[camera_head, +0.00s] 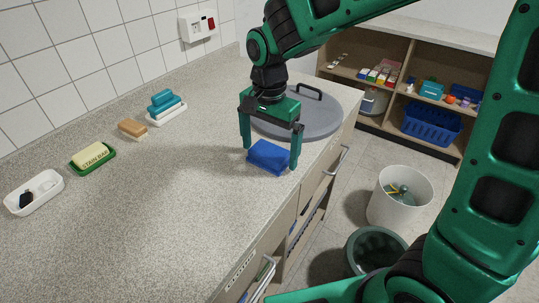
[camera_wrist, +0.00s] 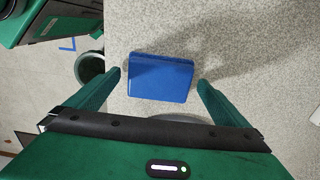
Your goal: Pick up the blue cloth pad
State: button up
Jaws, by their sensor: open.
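The blue cloth pad (camera_head: 268,157) lies on the speckled countertop near its front edge, just before the round grey lid. My gripper (camera_head: 270,160) is open and pointed down, with one finger on each side of the pad. In the wrist view the pad (camera_wrist: 160,77) lies between and slightly beyond the two fingertips (camera_wrist: 160,78), with a gap on both sides. Nothing is held. I cannot tell exactly how high the fingertips are above the counter.
A round grey lid (camera_head: 318,117) with a black handle lies behind my gripper. A stain bar (camera_head: 92,154), a tan block (camera_head: 132,127), stacked blue pads (camera_head: 163,102) and a white dish (camera_head: 34,193) sit along the wall. Bins (camera_head: 399,194) stand on the floor.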

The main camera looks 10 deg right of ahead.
aim_at(269, 150)
jog(key=shift+f, duration=0.5)
jog(key=c, duration=1.1)
jog(key=shift+r, duration=0.2)
jog(key=shift+r, duration=0.3)
notch_tip(269, 150, up, 4)
jog(key=shift+f, duration=0.25)
jog(key=s+a+r, duration=0.2)
jog(key=a, duration=0.1)
jog(key=s+a+r, duration=0.2)
jog(key=s, duration=0.1)
jog(key=s+a+r, duration=0.2)
jog(key=s+a, duration=0.1)
jog(key=shift+a+r, duration=0.3)
